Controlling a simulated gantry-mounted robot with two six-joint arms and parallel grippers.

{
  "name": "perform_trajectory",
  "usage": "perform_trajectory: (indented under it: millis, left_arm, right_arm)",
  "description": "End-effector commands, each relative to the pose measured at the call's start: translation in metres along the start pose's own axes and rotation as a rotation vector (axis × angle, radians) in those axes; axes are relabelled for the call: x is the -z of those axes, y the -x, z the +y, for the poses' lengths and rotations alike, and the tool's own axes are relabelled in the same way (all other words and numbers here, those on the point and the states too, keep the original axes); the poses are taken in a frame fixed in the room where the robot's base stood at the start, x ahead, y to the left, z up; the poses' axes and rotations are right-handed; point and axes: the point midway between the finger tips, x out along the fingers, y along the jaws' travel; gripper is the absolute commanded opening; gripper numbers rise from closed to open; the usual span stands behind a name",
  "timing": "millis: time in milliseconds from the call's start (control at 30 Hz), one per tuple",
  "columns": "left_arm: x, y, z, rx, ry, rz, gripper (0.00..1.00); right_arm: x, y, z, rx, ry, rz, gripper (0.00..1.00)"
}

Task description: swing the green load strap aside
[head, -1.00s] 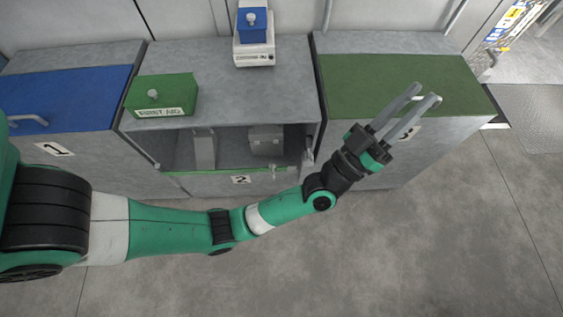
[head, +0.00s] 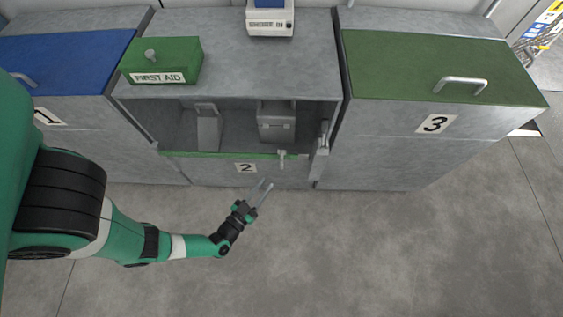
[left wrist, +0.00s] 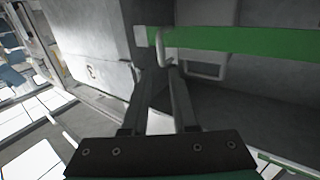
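The green load strap (head: 225,155) runs straight across the front of the open bay in cabinet 2. A small grey handle (head: 282,158) stands near its right end. In the left wrist view the strap (left wrist: 245,41) crosses the upper right, with the handle (left wrist: 160,45) at its left end. My left gripper (head: 266,184) is in front of cabinet 2, below the strap and apart from it. Its fingers (left wrist: 160,78) are open with nothing between them, and the handle shows beyond their tips. My right gripper is not in view.
A grey latch post (head: 322,138) stands at the bay's right side. Inside the bay are a grey upright bracket (head: 207,128) and a grey box (head: 276,122). A green first aid box (head: 162,62) sits on top. The floor (head: 380,250) in front is clear.

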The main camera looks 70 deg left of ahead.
Motion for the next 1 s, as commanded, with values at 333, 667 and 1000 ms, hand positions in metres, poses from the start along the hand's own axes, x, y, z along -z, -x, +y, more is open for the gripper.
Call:
perform_trajectory:
  millis: [333, 667, 1000]
  left_arm:
    - [-0.003, -0.051, -0.004, 0.011, -0.003, 0.003, 0.27]
    - [-0.001, -0.104, -0.002, 0.002, -0.003, 0.001, 0.27]
    - [0.0, -0.108, -0.001, 0.001, -0.003, 0.0, 0.21]
  right_arm:
    - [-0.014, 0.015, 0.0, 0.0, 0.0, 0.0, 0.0]
    - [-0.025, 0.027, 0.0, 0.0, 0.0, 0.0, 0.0]
    - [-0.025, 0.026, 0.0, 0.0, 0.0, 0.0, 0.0]
